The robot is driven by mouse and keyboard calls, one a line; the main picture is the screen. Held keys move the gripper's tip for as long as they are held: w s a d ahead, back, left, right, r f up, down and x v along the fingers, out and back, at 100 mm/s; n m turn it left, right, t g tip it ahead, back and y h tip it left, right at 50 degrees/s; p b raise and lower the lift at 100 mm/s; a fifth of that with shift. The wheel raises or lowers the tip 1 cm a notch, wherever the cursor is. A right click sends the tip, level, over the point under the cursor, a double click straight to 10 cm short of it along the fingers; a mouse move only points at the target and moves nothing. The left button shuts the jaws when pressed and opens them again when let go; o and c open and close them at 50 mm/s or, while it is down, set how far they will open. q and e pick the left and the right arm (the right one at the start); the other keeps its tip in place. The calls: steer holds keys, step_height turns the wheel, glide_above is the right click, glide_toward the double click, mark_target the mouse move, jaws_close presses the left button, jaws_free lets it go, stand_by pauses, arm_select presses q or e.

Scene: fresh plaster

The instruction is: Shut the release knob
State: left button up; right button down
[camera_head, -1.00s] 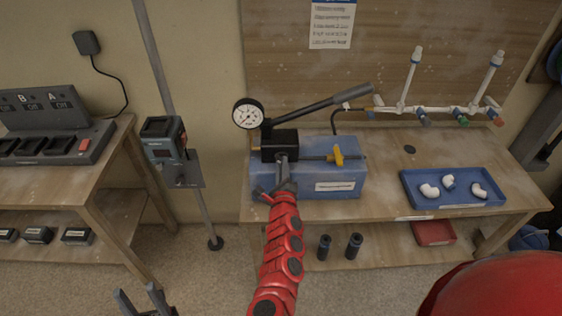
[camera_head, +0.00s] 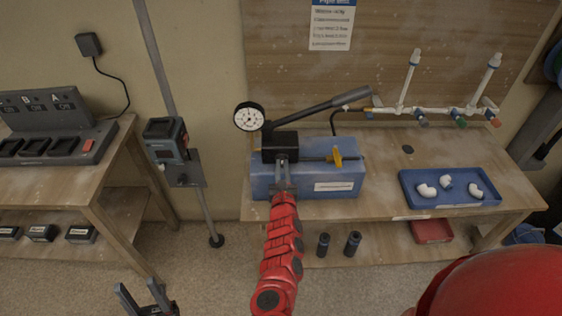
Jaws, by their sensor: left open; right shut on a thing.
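The blue test pump (camera_head: 262,186) stands on the wooden bench, with a black block (camera_head: 284,140) on top. My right gripper (camera_head: 282,164) is shut at the front of that block, its fingers closed on the release knob, which they hide almost wholly. I cannot see how far the knob is turned. My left gripper (camera_head: 144,296) is open and empty, low at the bottom left, away from the pump.
The pump carries a round gauge (camera_head: 249,117), a long lever (camera_head: 318,109) slanting up right and a yellow valve handle (camera_head: 337,158). A blue tray (camera_head: 408,188) with white fittings lies to the right. A charger-like box (camera_head: 166,140) hangs on the pole at left.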

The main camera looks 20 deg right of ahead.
steer(key=c, duration=0.8)
jaws_free()
steer(key=shift+s+a+p, duration=0.15)
steer(key=shift+s+p, duration=0.2)
steer(key=p+v, duration=0.4)
steer(key=v, duration=0.7)
steer(key=shift+s+p, duration=0.15)
steer(key=shift+p, duration=0.15)
steer(key=shift+a, duration=0.1)
